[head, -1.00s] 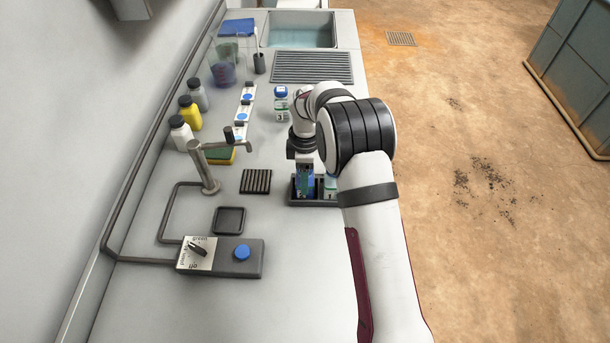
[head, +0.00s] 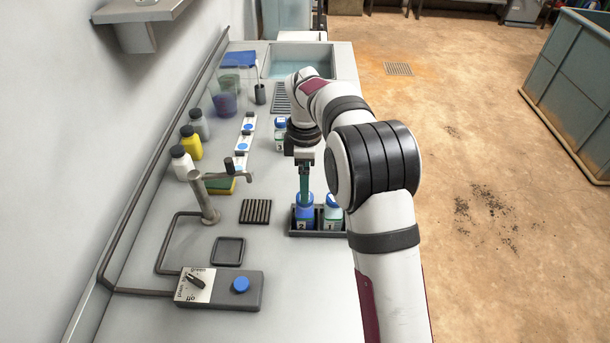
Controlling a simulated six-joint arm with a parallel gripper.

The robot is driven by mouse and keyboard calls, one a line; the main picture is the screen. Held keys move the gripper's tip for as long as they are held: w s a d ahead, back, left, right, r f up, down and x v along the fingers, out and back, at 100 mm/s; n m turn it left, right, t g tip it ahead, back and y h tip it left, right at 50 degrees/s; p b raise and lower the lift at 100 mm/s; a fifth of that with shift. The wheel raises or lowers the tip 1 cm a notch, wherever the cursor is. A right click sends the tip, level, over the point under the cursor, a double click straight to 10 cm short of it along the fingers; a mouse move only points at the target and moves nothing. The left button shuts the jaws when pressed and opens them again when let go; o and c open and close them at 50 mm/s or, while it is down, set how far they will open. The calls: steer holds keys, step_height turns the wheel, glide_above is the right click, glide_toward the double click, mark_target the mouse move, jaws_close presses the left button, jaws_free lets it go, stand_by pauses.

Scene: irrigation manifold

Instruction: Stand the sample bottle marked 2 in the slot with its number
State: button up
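The sample bottle marked 2 (head: 303,217), blue with a number on its front, stands upright in the left part of a dark tray (head: 318,235). A paler bottle marked 1 (head: 332,218) stands beside it on the right. My gripper (head: 304,198) points straight down over bottle 2, its teal fingers at the bottle's top. The fingers are seen edge-on, so I cannot tell whether they grip it. The tray floor and any slot numbers are mostly hidden by the bottles.
Another blue-capped bottle (head: 280,135) stands farther back, beside a white strip with blue discs (head: 245,140). A tap (head: 208,195), a ribbed dark pad (head: 256,211), a small dark tray (head: 229,251) and a control box (head: 220,288) lie left. Bare counter lies in front.

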steer(key=shift+r, duration=0.9)
steer(key=s+d+r+m+y, duration=0.1)
steer(key=s+d+r+m, duration=0.25)
steer(key=s+m, duration=0.45)
steer(key=s+d+r+m, duration=0.3)
steer(key=s+r+m, duration=0.2)
steer(key=s, duration=0.6)
steer(key=s+f+m, duration=0.1)
steer(key=s+m, duration=0.4)
steer(key=s, duration=0.3)
steer(key=s+d+f+m, duration=0.1)
steer(key=s+f+m, duration=0.1)
steer(key=s+m, duration=0.3)
steer(key=s, duration=0.3)
steer(key=shift+d+f+m+y, duration=0.25)
steer(key=shift+d+m+y, duration=0.05)
steer(key=shift+y, duration=0.1)
steer(key=shift+c, duration=0.2)
